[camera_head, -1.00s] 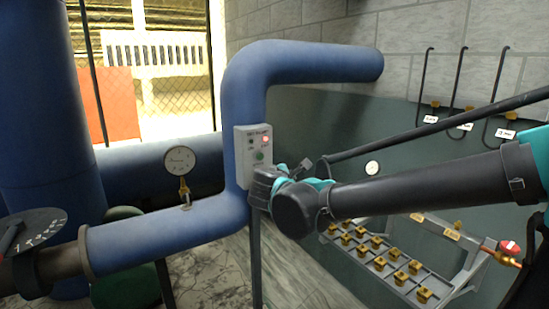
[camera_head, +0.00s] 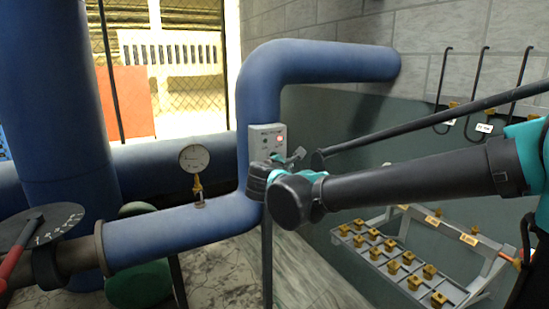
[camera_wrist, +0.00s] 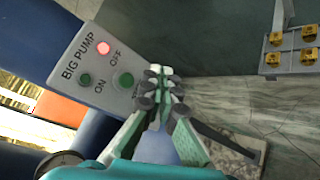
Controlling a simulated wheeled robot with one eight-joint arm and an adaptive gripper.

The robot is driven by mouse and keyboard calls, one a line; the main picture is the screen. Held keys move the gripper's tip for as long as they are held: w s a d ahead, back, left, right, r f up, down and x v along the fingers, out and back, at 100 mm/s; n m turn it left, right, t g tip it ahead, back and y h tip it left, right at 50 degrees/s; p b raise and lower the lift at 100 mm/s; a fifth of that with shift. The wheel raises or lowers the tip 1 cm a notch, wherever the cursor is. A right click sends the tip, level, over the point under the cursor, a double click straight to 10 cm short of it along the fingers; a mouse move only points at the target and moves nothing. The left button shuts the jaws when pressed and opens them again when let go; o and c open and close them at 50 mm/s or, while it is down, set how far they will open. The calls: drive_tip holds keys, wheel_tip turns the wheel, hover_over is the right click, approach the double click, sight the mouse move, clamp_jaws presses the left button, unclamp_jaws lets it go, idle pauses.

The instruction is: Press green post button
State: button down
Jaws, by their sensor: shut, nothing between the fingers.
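The post's grey control box (camera_wrist: 72,62), lettered BIG PUMP, ON and OFF, appears tilted in the wrist view. It carries a lit red light (camera_wrist: 103,48), a green round spot (camera_wrist: 84,80) by ON and a larger green button (camera_wrist: 125,80) near its edge. My gripper (camera_wrist: 160,82) is shut and empty, its fingertips just right of that button in the picture; I cannot tell whether they touch the box. In the head view the box (camera_head: 268,138) is on the blue pipe's upright part, and my gripper (camera_head: 262,178) hides its lower part, including the green button.
A blue pipe (camera_head: 340,62) bends behind the box, with a gauge (camera_head: 194,158) to its left. A rack of brass fittings (camera_head: 395,262) stands at lower right. Bare floor (camera_head: 310,275) lies below my arm.

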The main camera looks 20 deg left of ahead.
drive_tip(key=shift+w+a, duration=1.95)
drive_tip(key=shift+a, duration=0.25)
drive_tip(key=shift+w+a, duration=0.25)
drive_tip(key=shift+a, duration=0.05)
drive_tip(key=shift+w+a, duration=0.3)
drive_tip(key=shift+a, duration=0.1)
idle(0.8)
drive_tip(key=shift+d, duration=0.1)
drive_tip(key=shift+s+d, duration=0.6)
drive_tip(key=s+d, duration=0.3)
drive_tip(key=shift+s+d, duration=0.15)
drive_tip(key=shift+d, duration=0.25)
idle(0.4)
